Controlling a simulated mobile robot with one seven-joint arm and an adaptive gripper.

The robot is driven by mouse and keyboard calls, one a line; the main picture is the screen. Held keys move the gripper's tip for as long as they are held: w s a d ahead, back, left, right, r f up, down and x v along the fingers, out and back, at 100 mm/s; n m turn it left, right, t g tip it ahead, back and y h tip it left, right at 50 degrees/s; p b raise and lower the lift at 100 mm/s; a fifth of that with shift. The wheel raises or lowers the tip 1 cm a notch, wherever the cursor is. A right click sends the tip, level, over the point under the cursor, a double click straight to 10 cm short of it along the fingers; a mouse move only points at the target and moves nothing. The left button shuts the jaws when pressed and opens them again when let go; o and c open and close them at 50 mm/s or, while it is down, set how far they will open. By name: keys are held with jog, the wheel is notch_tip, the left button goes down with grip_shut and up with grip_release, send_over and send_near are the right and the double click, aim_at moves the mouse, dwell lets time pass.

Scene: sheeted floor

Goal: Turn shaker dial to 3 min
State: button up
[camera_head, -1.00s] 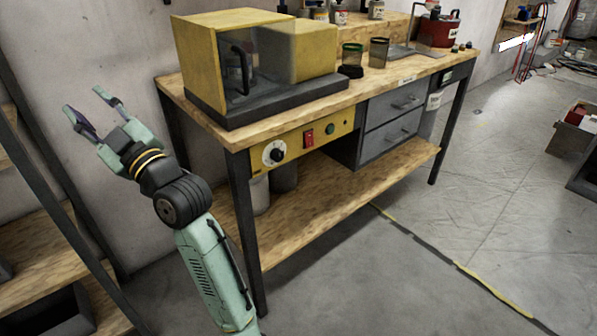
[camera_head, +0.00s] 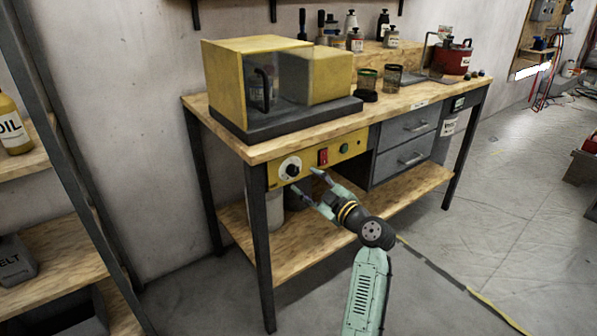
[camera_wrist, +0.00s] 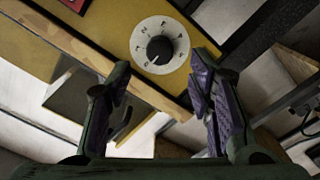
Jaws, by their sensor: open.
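The shaker dial (camera_head: 291,168) is a black knob on a white round scale, set in the yellow panel (camera_head: 350,146) under the bench top. In the wrist view the dial (camera_wrist: 159,48) lies ahead of and between the fingers, apart from them. The scale marks are too small to read surely. My gripper (camera_head: 307,183) is open and empty, just below and right of the dial in the head view. Its purple-lined fingers (camera_wrist: 160,95) show in the wrist view. The yellow shaker (camera_head: 275,80) stands on the bench above the panel.
A red switch (camera_head: 323,156) and a green button (camera_head: 344,148) sit right of the dial. A bench leg (camera_head: 259,245) stands just left. A lower shelf (camera_head: 400,190) lies beneath. A rack with an oil bottle (camera_head: 12,125) stands at the far left. The floor at right is largely clear.

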aim_at(295, 172)
jog(key=p+x, duration=0.1)
jog(key=x, duration=0.4)
jog(key=shift+w+a, duration=0.2)
jog(key=shift+w, duration=0.1)
jog(key=shift+c, duration=0.5)
grip_shut()
